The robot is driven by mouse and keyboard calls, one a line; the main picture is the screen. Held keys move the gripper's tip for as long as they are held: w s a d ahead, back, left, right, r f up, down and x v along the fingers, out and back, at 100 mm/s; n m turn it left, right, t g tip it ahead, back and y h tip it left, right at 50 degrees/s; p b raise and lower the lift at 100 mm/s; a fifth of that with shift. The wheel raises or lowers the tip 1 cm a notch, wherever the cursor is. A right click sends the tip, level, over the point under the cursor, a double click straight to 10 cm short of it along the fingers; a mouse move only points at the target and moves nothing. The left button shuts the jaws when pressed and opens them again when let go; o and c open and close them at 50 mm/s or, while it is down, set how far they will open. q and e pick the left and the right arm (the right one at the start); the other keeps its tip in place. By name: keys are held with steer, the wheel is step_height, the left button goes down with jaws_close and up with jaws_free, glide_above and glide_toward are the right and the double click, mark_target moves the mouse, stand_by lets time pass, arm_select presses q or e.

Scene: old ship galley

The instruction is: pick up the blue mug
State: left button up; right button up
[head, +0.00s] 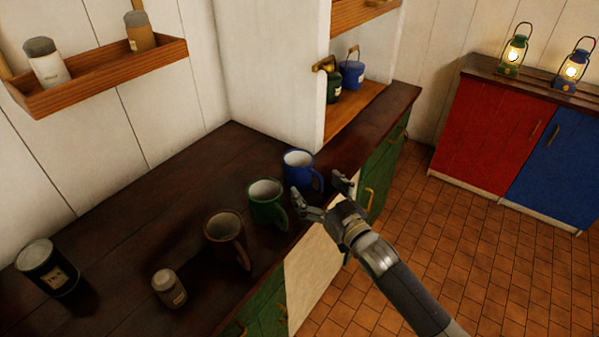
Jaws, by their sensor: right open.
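The blue mug (297,170) stands upright on the dark wooden counter, at the far end of a row of mugs, with its handle toward the right. The green mug (265,204) stands beside it, nearer to me. The brown mug (223,238) is at the near end of the row. My right gripper (317,193) is open and empty at the counter's front edge, close to the blue mug's handle side and the green mug. I cannot tell whether a finger touches either mug. My left gripper is not in view.
A small labelled jar (169,289) and a black canister (47,268) stand on the counter at the left. A wall shelf (110,75) holds two jars. A white cabinet (275,70) rises behind the blue mug. Lanterns (514,52) stand on the far cupboard. The tiled floor (470,260) is clear.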

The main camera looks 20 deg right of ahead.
mark_target(306, 176)
steer(key=x, duration=0.3)
steer(key=shift+w+a+r, duration=0.1)
steer(key=shift+w+r, duration=0.05)
steer(key=p+x, duration=0.1)
steer(key=x, duration=0.3)
steer(key=shift+w, duration=0.3)
steer(key=shift+w+a, duration=0.15)
steer(key=shift+w, duration=0.1)
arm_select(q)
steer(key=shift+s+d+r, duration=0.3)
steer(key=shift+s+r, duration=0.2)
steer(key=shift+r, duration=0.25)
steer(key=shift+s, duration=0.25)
arm_select(e)
steer(key=c, duration=1.3)
